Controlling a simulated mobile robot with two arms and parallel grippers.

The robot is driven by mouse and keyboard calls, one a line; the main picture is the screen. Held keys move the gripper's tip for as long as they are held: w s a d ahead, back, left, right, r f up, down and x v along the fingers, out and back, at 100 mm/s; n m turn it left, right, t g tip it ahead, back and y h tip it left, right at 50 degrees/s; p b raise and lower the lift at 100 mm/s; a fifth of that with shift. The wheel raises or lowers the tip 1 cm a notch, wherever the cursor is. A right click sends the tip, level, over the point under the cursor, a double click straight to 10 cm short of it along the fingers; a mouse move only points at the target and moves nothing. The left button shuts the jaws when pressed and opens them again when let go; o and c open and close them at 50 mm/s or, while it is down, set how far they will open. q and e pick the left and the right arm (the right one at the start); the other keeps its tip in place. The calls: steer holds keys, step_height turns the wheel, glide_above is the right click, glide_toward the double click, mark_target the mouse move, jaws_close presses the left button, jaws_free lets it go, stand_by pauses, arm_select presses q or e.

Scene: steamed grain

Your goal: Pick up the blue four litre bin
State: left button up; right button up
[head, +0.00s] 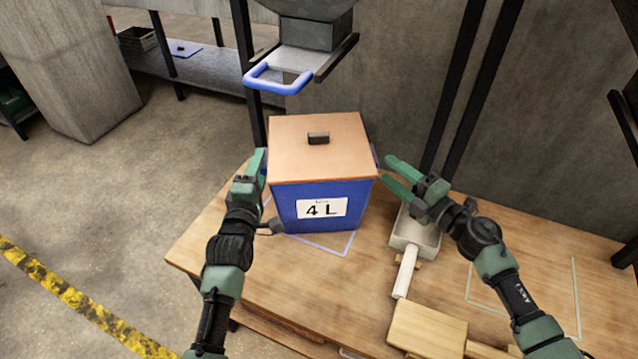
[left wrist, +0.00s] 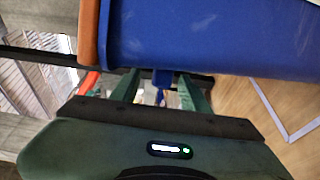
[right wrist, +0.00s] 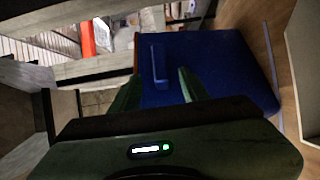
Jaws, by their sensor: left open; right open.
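The blue bin (head: 290,212) stands upright on the wooden table, with a "4 L" label on its front and an orange-brown lid (head: 290,155) with a dark knob. Its blue side fills much of the left wrist view (left wrist: 220,40) and shows with a side handle in the right wrist view (right wrist: 210,75). My left gripper (head: 258,165) is open at the bin's left side; in the left wrist view its fingers lie on either side of a small blue handle. My right gripper (head: 393,172) is open just right of the bin, its fingers pointing at the right-side handle. Contact is unclear.
A scoop with a pale handle (head: 405,272) lies right of the bin, beside my right gripper. A wooden block (head: 428,335) lies at the front. A hopper with a blue handle (head: 278,84) hangs above and behind the bin. Outlined table areas surround the bin and the right side.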

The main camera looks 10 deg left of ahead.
arm_select(q)
steer(key=w, duration=0.5)
arm_select(e)
steer(key=x, duration=0.5)
arm_select(q)
jaws_close()
arm_select(e)
jaws_close()
arm_select(q)
steer(key=shift+f, duration=0.1)
arm_select(e)
steer(key=shift+f, duration=0.1)
stand_by(0.4)
arm_select(q)
steer(key=shift+r, duration=0.35)
arm_select(e)
steer(key=shift+r, duration=0.3)
